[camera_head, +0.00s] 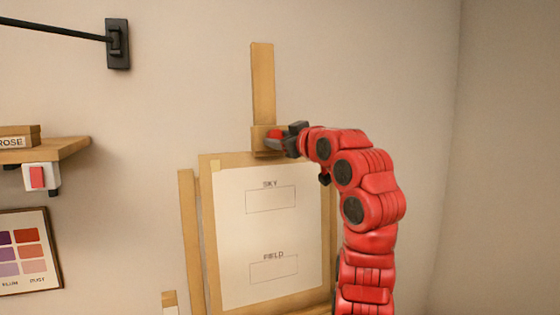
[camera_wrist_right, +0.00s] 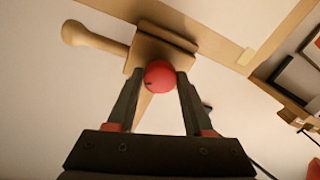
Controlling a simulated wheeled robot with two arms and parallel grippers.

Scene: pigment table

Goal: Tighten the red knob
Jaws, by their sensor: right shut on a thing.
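The red knob (camera_head: 274,135) sits on the wooden clamp block (camera_head: 260,147) at the top of the easel, on its upright post (camera_head: 262,85). In the right wrist view the round red knob (camera_wrist_right: 159,75) lies between the fingertips, with a small dark mark on its left side. My right gripper (camera_head: 285,142) reaches in from the right at the block. In the wrist view its fingers (camera_wrist_right: 158,80) are shut on the knob, one on each side. My left gripper is not in view.
The easel holds a white sheet (camera_head: 270,232) with boxes marked SKY and FIELD, just below the block. At left are a wooden shelf (camera_head: 62,150), a red switch (camera_head: 38,177), a colour chart (camera_head: 28,252) and a black wall bracket (camera_head: 118,44). The wall right of my arm is bare.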

